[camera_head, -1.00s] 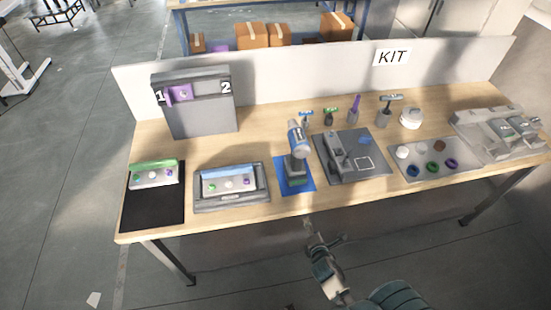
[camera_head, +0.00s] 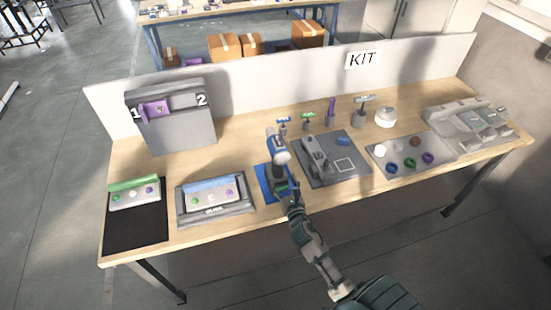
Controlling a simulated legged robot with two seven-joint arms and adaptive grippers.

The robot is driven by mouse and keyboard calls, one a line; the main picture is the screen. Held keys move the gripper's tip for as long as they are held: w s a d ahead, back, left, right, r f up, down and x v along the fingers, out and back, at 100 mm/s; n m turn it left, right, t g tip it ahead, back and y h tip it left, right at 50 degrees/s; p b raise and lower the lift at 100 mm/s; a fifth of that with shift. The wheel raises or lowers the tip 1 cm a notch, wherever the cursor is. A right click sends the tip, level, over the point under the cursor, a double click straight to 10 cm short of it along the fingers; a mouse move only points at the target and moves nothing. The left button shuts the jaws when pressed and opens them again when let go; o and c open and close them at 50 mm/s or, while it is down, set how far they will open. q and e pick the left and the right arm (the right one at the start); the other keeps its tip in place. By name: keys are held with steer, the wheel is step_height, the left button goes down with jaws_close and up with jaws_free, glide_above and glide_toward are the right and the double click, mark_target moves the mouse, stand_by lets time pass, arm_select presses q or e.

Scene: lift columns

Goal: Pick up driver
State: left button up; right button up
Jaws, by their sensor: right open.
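The driver (camera_head: 277,151), a grey and blue power tool, stands upright on a blue mat (camera_head: 264,182) near the front middle of the table. My right gripper (camera_head: 289,195) is at the table's front edge, at the foot of the driver and partly in front of its base. It is open. I cannot tell whether its fingers touch the driver. My left gripper is not in view.
A dark grey board with a grey fixture (camera_head: 316,157) lies right of the driver. A grey tray (camera_head: 216,207) with a blue-topped block lies to its left. Small upright tools (camera_head: 308,121) stand behind. A tray (camera_head: 402,168) of coloured rings lies farther right.

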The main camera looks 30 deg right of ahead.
mark_target(280, 172)
steer(key=x, duration=0.2)
steer(key=shift+w+d, duration=0.3)
steer(key=shift+d, duration=0.1)
steer(key=x, duration=0.4)
steer(key=shift+w+a+r+p, duration=0.2)
steer(key=shift+w+r+p, duration=0.1)
steer(key=shift+w, duration=0.3)
steer(key=shift+s+a, duration=0.1)
steer(key=shift+c, duration=0.9)
jaws_close()
steer(key=shift+r, duration=0.15)
